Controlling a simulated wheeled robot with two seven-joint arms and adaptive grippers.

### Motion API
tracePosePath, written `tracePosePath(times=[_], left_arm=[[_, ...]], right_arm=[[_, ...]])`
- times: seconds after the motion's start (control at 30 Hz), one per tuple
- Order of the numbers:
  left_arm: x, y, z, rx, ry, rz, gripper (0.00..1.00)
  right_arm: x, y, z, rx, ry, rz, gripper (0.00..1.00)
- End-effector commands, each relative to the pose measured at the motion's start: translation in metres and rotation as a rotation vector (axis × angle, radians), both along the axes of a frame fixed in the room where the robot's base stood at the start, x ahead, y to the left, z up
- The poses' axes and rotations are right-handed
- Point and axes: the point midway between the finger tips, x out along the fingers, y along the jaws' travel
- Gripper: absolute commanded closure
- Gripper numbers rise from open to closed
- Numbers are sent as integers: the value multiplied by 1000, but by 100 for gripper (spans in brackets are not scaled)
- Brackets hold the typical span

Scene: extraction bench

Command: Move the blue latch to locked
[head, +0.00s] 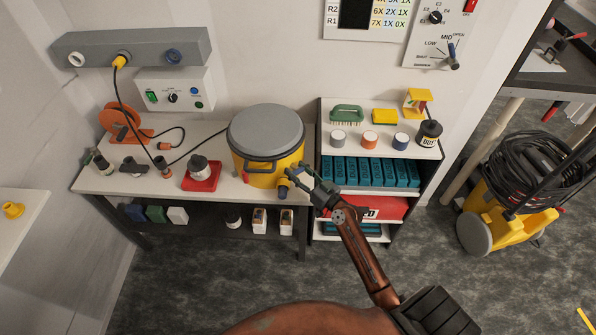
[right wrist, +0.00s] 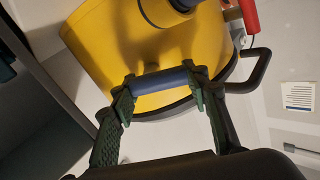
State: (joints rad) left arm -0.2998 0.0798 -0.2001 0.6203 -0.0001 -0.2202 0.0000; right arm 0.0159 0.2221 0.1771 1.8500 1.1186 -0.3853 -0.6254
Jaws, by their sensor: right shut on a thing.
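The yellow drum (head: 258,171) with a grey lid (head: 265,130) stands on the white bench, at its right end. The blue latch (right wrist: 165,80) shows in the right wrist view as a short blue bar against the drum's yellow wall. My right gripper (head: 292,176) is at the drum's right front side. In the right wrist view its fingers (right wrist: 160,88) are shut on the blue latch, one at each end. In the head view the gripper mostly hides the latch, and I cannot tell its position. My left gripper is not in view.
A red tray (head: 202,177) with a jar stands left of the drum. A shelf unit (head: 322,115) with pots and boxes stands to the right. The floor in front is clear.

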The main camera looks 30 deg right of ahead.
Motion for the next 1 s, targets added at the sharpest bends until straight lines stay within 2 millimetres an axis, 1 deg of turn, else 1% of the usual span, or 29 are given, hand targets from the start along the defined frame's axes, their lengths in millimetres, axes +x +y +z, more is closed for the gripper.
tracePosePath(times=[0.5, 1.0], left_arm=[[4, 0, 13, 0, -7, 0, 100], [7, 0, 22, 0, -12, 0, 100]], right_arm=[[1, -4, 5, 477, 91, 1, 82], [2, -9, 5, 944, 180, 1, 82]])
